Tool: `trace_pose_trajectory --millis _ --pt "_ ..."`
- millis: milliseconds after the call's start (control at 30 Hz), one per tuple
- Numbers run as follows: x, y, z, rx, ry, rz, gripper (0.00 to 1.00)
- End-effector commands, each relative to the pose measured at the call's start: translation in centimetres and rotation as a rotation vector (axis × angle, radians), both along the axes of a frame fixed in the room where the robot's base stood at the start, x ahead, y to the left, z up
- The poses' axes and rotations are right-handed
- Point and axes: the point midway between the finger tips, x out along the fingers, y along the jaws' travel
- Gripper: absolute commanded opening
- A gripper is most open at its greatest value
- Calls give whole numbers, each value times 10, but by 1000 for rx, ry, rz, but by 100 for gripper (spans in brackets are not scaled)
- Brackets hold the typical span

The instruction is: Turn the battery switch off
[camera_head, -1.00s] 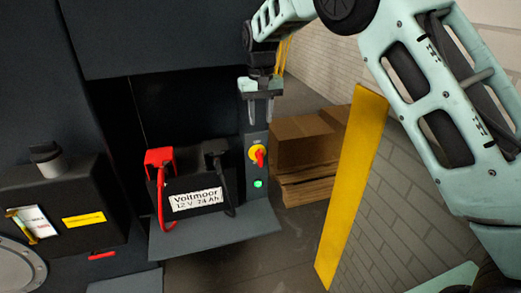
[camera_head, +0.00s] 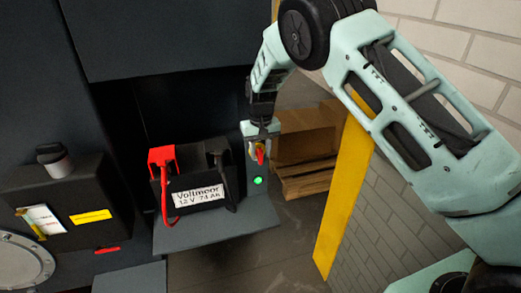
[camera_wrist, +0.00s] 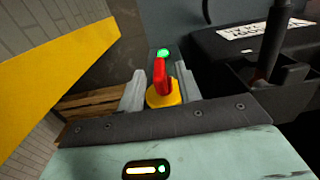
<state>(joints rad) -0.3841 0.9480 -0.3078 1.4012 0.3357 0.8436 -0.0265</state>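The battery switch has a red handle on a round yellow base. It sits on a grey post beside the battery, and in the head view the red handle (camera_head: 260,154) shows just below my gripper. In the wrist view the switch handle (camera_wrist: 160,77) stands between my two fingers, with the yellow base (camera_wrist: 163,96) behind it. My gripper (camera_wrist: 159,88) is open, one finger on each side of the switch, with visible gaps. I cannot tell if the fingers touch the base. A green light (camera_head: 258,181) glows on the post below the switch.
The black battery (camera_head: 203,190) with a red terminal cover stands on a grey shelf (camera_head: 215,232) just left of the post. Cardboard boxes (camera_head: 305,135) on a pallet are behind to the right. A yellow beam (camera_head: 343,205) slants close to my arm.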

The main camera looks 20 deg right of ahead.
Motion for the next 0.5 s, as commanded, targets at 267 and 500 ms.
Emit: trace_pose_trajectory --millis 267,500 --pt "0 0 0 0 0 0 0" --pt "0 -1 0 14 0 -1 0"
